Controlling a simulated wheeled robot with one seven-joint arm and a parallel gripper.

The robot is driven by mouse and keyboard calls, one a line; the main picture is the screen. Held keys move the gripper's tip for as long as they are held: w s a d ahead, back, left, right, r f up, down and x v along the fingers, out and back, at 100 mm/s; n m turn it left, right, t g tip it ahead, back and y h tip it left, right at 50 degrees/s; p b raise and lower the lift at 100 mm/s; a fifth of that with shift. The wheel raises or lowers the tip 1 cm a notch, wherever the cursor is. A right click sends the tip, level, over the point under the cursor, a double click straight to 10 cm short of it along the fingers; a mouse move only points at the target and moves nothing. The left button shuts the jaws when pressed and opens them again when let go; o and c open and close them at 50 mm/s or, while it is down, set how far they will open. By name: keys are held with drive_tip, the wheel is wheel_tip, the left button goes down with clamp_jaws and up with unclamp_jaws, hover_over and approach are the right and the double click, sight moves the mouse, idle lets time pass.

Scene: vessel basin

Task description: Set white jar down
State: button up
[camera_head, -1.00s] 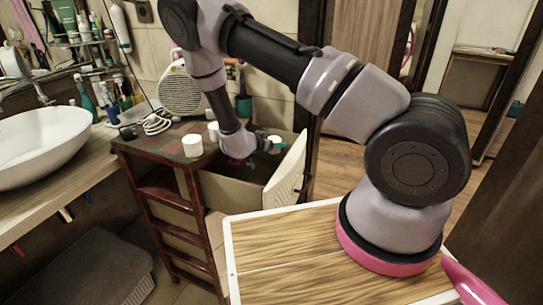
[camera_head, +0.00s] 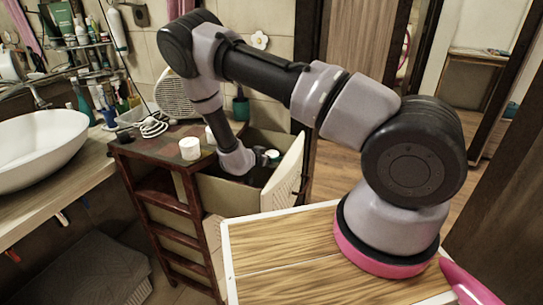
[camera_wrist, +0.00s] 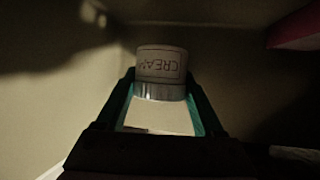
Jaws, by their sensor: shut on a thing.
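The white jar (camera_wrist: 162,64) has "CREAM" printed on it, upside down in the wrist view, and a silvery band. My gripper (camera_wrist: 160,82) is shut on it, with a green finger on each side. In the head view, my gripper reaches into the open-topped bin (camera_head: 227,193) of the brown cabinet, and the white jar (camera_head: 271,154) shows small at its end. The bin's floor under the jar is dark, and I cannot tell whether the jar touches it.
Another white jar (camera_head: 190,148) stands on the cabinet top (camera_head: 160,151), with a further white container (camera_head: 210,135) beside my arm. A fan heater (camera_head: 174,95) and coiled cable (camera_head: 153,127) are behind. The bin's tilted pale front panel (camera_head: 286,178) stands right of my gripper.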

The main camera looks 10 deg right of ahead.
drive_tip(key=o, duration=1.4)
drive_tip(key=shift+r, duration=0.6)
drive_tip(key=v, duration=0.7)
drive_tip(key=shift+s+a+r, duration=0.15)
drive_tip(key=shift+s, duration=0.05)
drive_tip(key=shift+w, duration=0.1)
